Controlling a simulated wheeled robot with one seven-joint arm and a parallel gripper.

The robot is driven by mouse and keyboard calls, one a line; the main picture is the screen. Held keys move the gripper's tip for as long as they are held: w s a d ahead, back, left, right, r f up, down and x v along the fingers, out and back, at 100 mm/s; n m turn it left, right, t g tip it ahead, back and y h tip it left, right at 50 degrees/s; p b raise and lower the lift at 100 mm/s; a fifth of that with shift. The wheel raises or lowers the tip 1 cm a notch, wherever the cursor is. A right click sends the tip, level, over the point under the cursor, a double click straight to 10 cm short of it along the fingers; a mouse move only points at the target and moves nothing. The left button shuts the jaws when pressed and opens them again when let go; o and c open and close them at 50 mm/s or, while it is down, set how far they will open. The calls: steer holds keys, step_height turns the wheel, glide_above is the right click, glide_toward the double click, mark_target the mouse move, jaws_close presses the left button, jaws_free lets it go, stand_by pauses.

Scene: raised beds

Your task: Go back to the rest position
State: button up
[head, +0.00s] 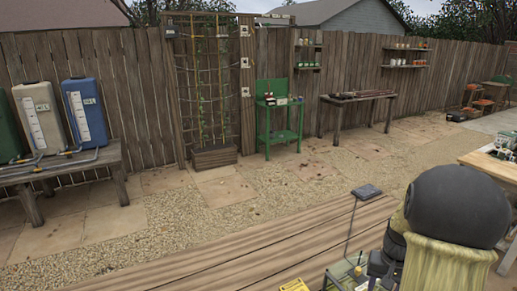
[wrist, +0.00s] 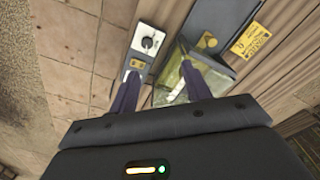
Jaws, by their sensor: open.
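In the wrist view my gripper (wrist: 158,62) is open, with two dark purple fingers spread apart. Nothing is held between them. Beyond the fingertips are a pale panel with a round dial (wrist: 148,40), a translucent greenish box (wrist: 178,78) and a dark grey panel (wrist: 222,50); I cannot tell how far off they are. In the head view my arm fills the lower right over the wooden bench (head: 215,255), and the fingers cannot be made out clearly there.
A small dark box (head: 367,190) on a thin stem rises by the bench edge. A yellow label (wrist: 252,40) lies beside the dark panel. Barrels (head: 85,112), a trellis planter (head: 214,157) and a green stand (head: 279,137) line the fence. The gravel (head: 165,213) is open.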

steer(key=s+a+r+n+t, duration=0.1)
steer(key=s+a+n, duration=0.2)
steer(key=a, duration=0.8)
steer(key=s+a+n+t, duration=0.1)
steer(key=s+a, duration=0.3)
steer(key=a, duration=0.7)
steer(key=shift+s+r+n, duration=0.35)
steer(key=shift+n, duration=0.55)
steer(key=shift+d, duration=0.15)
